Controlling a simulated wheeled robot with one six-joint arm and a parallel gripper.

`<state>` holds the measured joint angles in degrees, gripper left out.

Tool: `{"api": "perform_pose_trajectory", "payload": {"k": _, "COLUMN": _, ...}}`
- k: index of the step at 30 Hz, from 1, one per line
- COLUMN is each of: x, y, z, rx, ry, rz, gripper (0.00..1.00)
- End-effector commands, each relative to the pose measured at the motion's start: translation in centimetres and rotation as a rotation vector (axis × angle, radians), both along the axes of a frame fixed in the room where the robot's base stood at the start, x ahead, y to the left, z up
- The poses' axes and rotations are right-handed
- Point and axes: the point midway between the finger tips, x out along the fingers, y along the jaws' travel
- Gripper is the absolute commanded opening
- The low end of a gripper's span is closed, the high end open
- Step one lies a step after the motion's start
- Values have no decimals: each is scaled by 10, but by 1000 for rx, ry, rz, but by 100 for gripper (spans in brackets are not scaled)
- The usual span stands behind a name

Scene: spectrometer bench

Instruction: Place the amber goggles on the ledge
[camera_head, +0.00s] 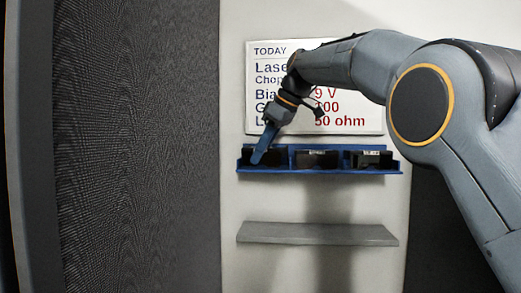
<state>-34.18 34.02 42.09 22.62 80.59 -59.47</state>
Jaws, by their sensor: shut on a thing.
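A blue rack (325,172) with three compartments hangs on the pale wall and holds dark items. My gripper (258,158) reaches down at the rack's left compartment, shut on the dark item (273,157) there. That item still appears to be inside the compartment. I cannot make out any amber color, so I cannot tell which item is the amber goggles. Other dark items sit in the middle compartment (317,159) and the right compartment (372,160). A bare grey ledge (318,234) is on the wall below the rack.
A whiteboard (262,75) with writing is on the wall above the rack, partly hidden by my arm. A dark textured panel (140,150) stands to the left. The space between the rack and the ledge is clear.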

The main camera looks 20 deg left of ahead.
Motion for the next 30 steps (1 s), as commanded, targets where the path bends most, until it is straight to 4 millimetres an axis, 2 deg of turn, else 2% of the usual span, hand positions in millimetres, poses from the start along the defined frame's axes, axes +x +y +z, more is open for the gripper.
{"api": "perform_pose_trajectory", "payload": {"k": 6, "x": 1, "y": -1, "z": -1, "rx": -2, "ry": 0, "rz": -2, "gripper": 0}}
{"api": "perform_pose_trajectory", "payload": {"k": 7, "x": 1, "y": -1, "z": -1, "rx": -2, "ry": 0, "rz": -2, "gripper": 23}}
{"api": "perform_pose_trajectory", "payload": {"k": 9, "x": 1, "y": -1, "z": -1, "rx": -2, "ry": 0, "rz": -1, "gripper": 35}}
{"api": "perform_pose_trajectory", "payload": {"k": 10, "x": 1, "y": -1, "z": -1, "rx": -2, "ry": 0, "rz": -1, "gripper": 37}}
{"api": "perform_pose_trajectory", "payload": {"k": 24, "x": 1, "y": 0, "z": -7, "rx": -1, "ry": 0, "rz": 0, "gripper": 37}}
{"api": "perform_pose_trajectory", "payload": {"k": 30, "x": -1, "y": -18, "z": 24, "rx": 1, "ry": -3, "rz": -1, "gripper": 37}}
